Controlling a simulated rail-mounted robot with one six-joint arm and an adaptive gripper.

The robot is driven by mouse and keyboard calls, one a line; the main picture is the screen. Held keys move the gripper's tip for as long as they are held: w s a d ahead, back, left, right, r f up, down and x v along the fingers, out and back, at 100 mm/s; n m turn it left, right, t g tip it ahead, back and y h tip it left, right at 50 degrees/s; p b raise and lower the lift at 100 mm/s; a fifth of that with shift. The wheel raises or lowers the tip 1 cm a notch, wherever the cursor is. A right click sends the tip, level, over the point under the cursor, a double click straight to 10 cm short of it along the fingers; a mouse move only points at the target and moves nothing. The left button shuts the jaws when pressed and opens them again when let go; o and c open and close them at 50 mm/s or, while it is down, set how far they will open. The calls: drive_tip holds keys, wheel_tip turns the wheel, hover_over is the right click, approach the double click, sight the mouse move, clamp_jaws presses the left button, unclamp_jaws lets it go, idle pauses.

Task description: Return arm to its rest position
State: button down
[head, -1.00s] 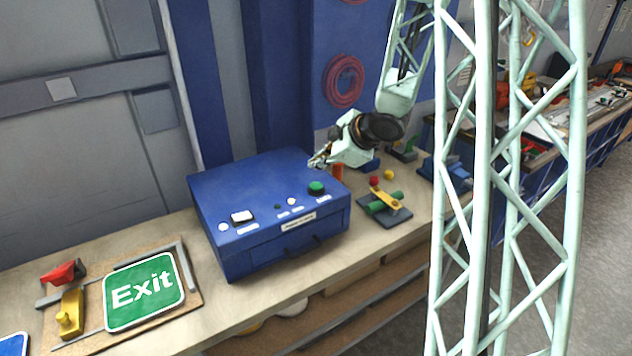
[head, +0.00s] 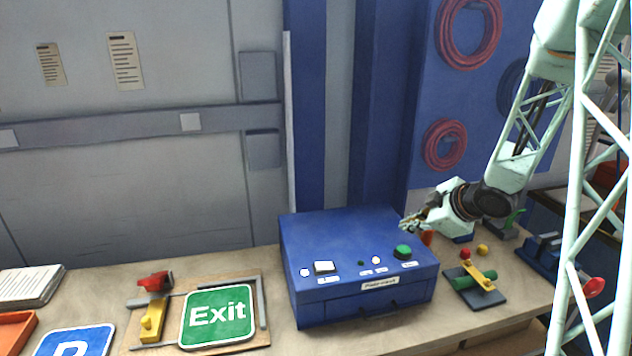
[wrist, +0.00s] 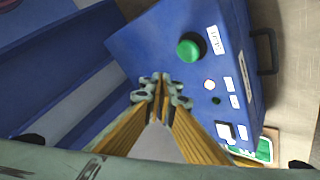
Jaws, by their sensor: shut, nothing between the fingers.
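My gripper (head: 408,225) is shut and empty. In the head view it is held above the right rear part of the blue control box (head: 335,240), behind the green button (head: 403,251). My pale green arm reaches down to it from the upper right. In the wrist view my gripper (wrist: 162,80) points at the box top (wrist: 165,35), with the green button (wrist: 189,50) just beyond the fingertips and to the right. The fingers look apart from the box, though the exact height is hard to tell.
A green Exit sign (head: 218,314) lies on a board left of the box. A clamp fixture (head: 474,281) with a green cylinder stands to the right, with small red and yellow balls behind it. An orange tray (head: 14,330) and papers (head: 30,285) lie far left. A wall rises behind the bench.

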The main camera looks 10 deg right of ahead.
drive_tip(key=shift+r, duration=0.15)
drive_tip(key=s+a+r+m+g+h+b, duration=0.1)
drive_tip(key=s+a+r+m+h+b, duration=0.2)
drive_tip(key=s+r, duration=0.4)
drive_tip(key=s+a+r+m+g+h+b, duration=0.15)
drive_tip(key=s+r+m+b, duration=0.3)
drive_tip(key=s, duration=0.45)
drive_tip(key=s+a+f+m+b, duration=0.1)
drive_tip(key=s+a, duration=0.4)
drive_tip(key=s, duration=0.5)
drive_tip(key=s+a+f+m+g+y+b, duration=0.1)
drive_tip(key=s+a+m+b, duration=0.1)
drive_tip(key=s+a, duration=0.4)
drive_tip(key=s+a+f+m+g+y+b, duration=0.1)
drive_tip(key=s+a, duration=0.5)
drive_tip(key=s, duration=0.9)
drive_tip(key=f+b, duration=0.1)
drive_tip(key=b, duration=0.1)
drive_tip(key=shift+s+b, duration=0.25)
drive_tip(key=shift+b, duration=0.15)
